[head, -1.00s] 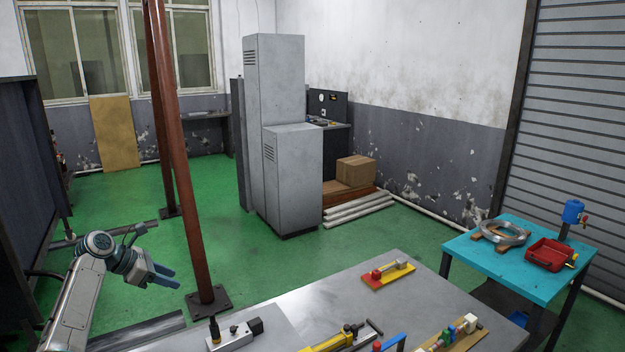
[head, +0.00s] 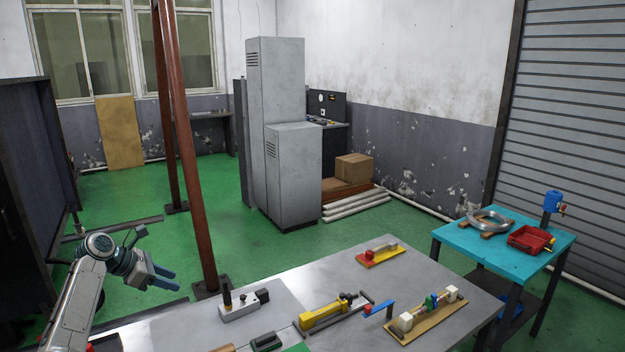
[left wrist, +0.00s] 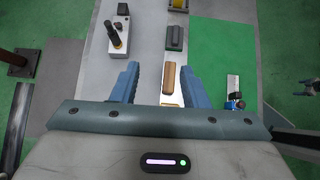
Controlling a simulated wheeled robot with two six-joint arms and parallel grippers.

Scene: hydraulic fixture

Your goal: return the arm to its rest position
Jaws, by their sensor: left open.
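My left gripper (head: 162,277) is at the left of the head view, at the end of my raised left arm. Its two blue fingers are apart with nothing between them.
On the table are a grey block with a black knob (head: 243,304), a yellow cylinder fixture (head: 335,312), a red and yellow piece (head: 378,253) and a wooden board with blocks (head: 428,313). A brown post (head: 190,180) stands behind my left gripper. A blue table (head: 495,256) is at right.

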